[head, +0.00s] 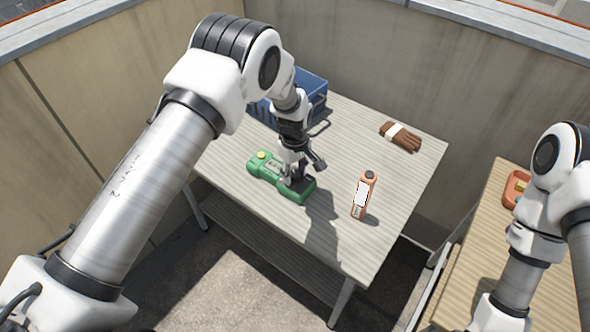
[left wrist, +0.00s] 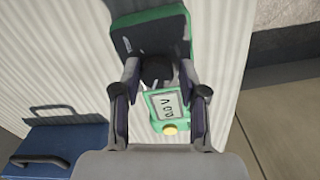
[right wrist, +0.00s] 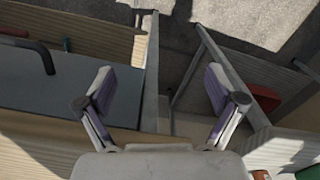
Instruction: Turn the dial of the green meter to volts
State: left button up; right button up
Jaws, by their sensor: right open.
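The green meter (head: 262,171) lies on the slatted table, with a yellow button at its far end. In the left wrist view the meter (left wrist: 181,25) shows its dark face, a black dial (left wrist: 157,70) and a light display with dark marks. My left gripper (head: 293,180) points down over the meter; in its wrist view its fingers (left wrist: 158,78) stand close on both sides of the dial and appear closed on it. The dial's pointer and markings are hidden or too small to read. My right gripper (right wrist: 160,90) is open and empty, away from the meter.
Brown gloves (head: 400,136) lie at the table's back right. A blue crate (head: 312,88) is at the back left. A second wooden table (head: 471,262) with an orange item (head: 516,187) stands at the right.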

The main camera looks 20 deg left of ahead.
aim_at(295, 173)
pick_arm(q)
jog(key=shift+o, duration=0.4)
jog(key=shift+w+f, duration=0.1)
jog(key=shift+w, duration=0.05)
jog(key=shift+r, duration=0.5)
notch_tip(295, 173, up, 11)
